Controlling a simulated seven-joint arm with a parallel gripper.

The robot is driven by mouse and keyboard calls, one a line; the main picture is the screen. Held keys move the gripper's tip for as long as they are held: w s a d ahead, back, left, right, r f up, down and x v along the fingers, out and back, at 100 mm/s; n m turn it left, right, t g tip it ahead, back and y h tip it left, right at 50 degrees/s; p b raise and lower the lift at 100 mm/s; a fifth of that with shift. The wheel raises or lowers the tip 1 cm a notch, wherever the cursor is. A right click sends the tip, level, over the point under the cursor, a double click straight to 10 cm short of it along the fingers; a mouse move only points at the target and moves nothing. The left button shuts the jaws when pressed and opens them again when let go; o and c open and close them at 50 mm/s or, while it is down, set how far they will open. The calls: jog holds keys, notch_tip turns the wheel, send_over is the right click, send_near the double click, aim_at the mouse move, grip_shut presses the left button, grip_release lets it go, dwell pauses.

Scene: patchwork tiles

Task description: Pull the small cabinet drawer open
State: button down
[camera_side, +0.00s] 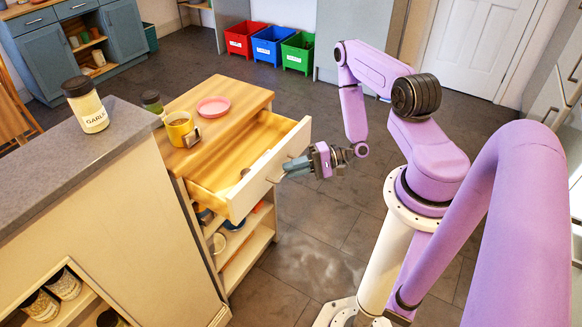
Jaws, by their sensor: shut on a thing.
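The small cabinet (187,98) has a wooden top and open lower shelves. Its drawer (272,168) stands pulled out toward the right, with a cream front and a wooden inside. A small pale item lies inside the drawer, too small to make out. My gripper (290,170) is at the drawer front, its fingers shut on the drawer handle (271,180). The fingers hide most of the handle.
A yellow mug (180,130) and a pink plate (213,107) stand on the cabinet top. A grey counter (60,165) with a garlic jar (86,105) is at the left. Red (246,39), blue (273,46) and green (298,54) bins stand at the back. Tiled floor is clear beyond the drawer.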

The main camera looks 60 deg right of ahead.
jog(key=c, duration=1.2)
grip_release()
jog(key=v, duration=1.7)
jog(key=shift+s, duration=0.15)
jog(key=shift+d+r, duration=0.1)
